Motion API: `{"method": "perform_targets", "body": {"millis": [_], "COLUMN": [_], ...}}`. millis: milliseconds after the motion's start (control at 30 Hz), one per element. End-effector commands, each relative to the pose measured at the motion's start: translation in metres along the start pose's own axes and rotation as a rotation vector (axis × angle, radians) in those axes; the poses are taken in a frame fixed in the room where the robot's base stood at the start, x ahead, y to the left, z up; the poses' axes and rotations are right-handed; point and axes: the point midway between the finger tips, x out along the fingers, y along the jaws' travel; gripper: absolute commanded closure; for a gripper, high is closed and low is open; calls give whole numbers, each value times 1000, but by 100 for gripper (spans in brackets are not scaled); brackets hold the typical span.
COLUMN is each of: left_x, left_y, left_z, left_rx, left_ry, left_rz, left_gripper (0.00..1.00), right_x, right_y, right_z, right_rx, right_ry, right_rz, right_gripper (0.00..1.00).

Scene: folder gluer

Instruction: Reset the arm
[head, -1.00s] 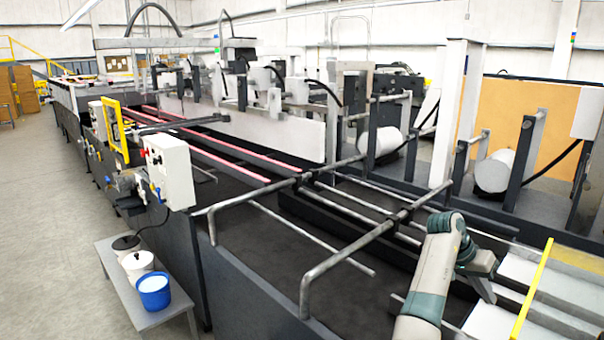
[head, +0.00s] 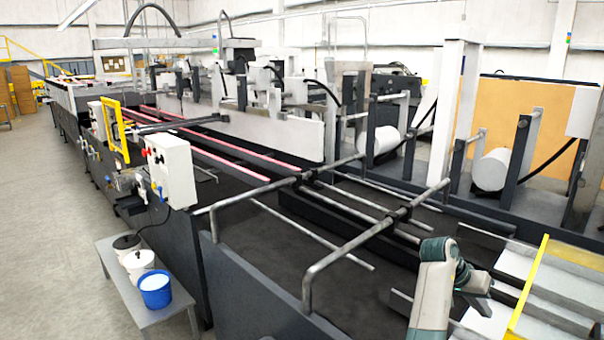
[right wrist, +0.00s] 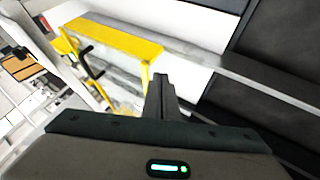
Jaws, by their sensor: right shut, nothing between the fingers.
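My right arm (head: 432,290) stands at the lower right of the head view, beside the machine's rails and the yellow bar. Its gripper is partly hidden behind the arm in that view. In the right wrist view my right gripper (right wrist: 163,98) shows its dark fingers together, with nothing between them. A yellow frame (right wrist: 115,38) and pale panels appear beyond the fingers. My left gripper is in neither view.
The long folder gluer has bent metal rails (head: 350,250) just left of my right arm. A yellow bar (head: 528,285) lies to its right. A control box (head: 170,172) and a bench with a blue bucket (head: 155,290) stand at left, beside open floor.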

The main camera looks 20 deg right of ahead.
Motion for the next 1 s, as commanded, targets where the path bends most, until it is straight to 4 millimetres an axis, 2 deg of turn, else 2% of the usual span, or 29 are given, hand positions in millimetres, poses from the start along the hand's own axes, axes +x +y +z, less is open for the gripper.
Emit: {"method": "perform_targets", "body": {"millis": [167, 267, 467, 567, 767, 1000], "left_x": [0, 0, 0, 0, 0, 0], "left_y": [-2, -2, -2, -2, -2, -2], "left_z": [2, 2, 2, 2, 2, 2], "left_rx": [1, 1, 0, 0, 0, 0], "left_ry": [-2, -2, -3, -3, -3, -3], "left_rz": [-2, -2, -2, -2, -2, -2], "left_gripper": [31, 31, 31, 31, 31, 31], "right_x": [14, 20, 28, 29, 24, 3], "right_y": [-4, -10, -24, -31, -39, -30], "right_z": [27, 50, 109, 146, 231, 352], "right_rx": [-70, -135, -297, -386, -575, -801], "right_ry": [68, 119, 209, 242, 280, 266], "right_rz": [-21, -49, -136, -192, -327, -529], "right_gripper": [100, 100, 100, 100, 100, 100]}}
